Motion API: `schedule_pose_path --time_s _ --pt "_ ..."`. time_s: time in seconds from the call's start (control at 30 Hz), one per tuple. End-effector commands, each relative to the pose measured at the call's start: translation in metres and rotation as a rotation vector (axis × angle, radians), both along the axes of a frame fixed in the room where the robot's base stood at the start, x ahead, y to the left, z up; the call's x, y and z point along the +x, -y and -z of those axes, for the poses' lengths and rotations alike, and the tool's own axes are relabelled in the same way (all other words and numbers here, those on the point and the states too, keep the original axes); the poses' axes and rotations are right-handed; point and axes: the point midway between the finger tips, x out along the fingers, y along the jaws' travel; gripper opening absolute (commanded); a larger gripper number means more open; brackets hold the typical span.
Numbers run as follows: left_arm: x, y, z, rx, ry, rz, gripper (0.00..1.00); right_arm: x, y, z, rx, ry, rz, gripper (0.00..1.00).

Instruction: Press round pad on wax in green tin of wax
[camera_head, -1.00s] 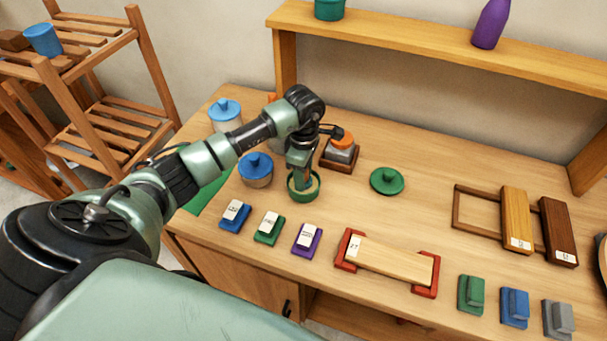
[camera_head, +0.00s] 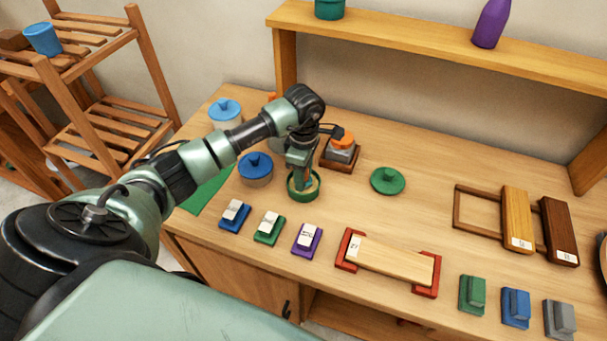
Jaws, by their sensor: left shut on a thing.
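The green tin of wax (camera_head: 303,195) stands open on the bench, with pale wax showing inside its green rim. My left gripper (camera_head: 301,178) points down into the tin's mouth. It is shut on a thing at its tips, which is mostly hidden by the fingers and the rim. I take this for the round pad, but cannot see its shape or whether it touches the wax. A green round lid (camera_head: 388,181) with a knob lies on the bench right of the tin. My right gripper is not in view.
An orange-topped thing on a wooden base (camera_head: 341,152) stands close behind right. Small labelled blocks (camera_head: 269,228) and a board in red holders (camera_head: 390,262) lie in front.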

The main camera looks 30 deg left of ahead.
Motion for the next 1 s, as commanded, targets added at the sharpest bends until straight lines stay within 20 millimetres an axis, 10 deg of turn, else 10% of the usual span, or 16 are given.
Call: schedule_pose_path --time_s 1.0 --pt "0.000 0.000 -0.052 0.001 -0.001 0.000 0.10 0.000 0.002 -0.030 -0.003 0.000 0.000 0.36"
